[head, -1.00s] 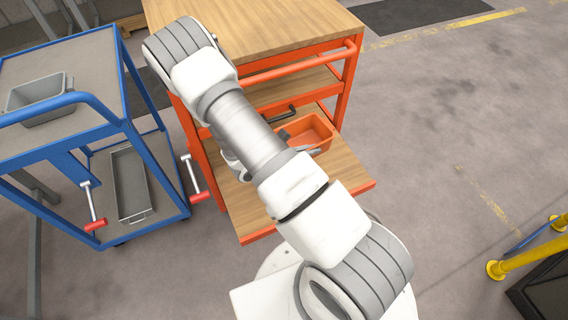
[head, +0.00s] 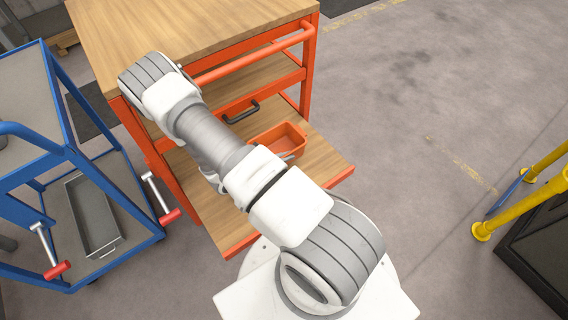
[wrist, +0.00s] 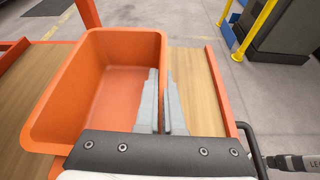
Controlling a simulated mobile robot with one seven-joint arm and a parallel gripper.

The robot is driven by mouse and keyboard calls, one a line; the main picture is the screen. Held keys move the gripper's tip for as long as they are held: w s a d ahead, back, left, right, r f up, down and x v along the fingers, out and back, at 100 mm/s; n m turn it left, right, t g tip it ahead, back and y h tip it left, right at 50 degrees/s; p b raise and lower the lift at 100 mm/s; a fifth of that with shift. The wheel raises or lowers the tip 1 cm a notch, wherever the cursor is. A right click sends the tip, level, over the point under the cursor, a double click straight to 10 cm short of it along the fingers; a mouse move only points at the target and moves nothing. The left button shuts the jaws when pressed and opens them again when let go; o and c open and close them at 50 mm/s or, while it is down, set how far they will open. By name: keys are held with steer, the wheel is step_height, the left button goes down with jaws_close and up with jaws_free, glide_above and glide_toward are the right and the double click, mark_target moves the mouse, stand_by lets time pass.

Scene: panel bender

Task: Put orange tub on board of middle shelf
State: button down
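The orange tub (head: 279,139) is upright and empty at the lower, projecting board (head: 320,160) of the orange shelf cart. I cannot tell whether it rests on that board or hangs just above it. In the wrist view the tub (wrist: 70,88) fills the left half. My gripper (wrist: 161,80) is shut on its right wall, with one finger inside and one outside. In the head view my arm hides most of the gripper. The middle shelf board (head: 262,82) lies above the tub, under the wooden top.
The cart's wooden top (head: 190,25) and orange push bar (head: 255,54) overhang the middle shelf. A black handle (head: 240,113) shows beneath it. A blue trolley (head: 110,165) with a grey tray (head: 93,215) stands left. Yellow rails (head: 525,202) stand right; the floor between is clear.

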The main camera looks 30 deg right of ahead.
mark_target(296, 159)
steer(key=shift+f+b, duration=0.4)
steer(key=shift+f, duration=1.15)
steer(key=shift+f, duration=0.1)
steer(key=shift+f, duration=0.15)
steer(key=c, duration=1)
jaws_free()
steer(key=shift+c, duration=0.2)
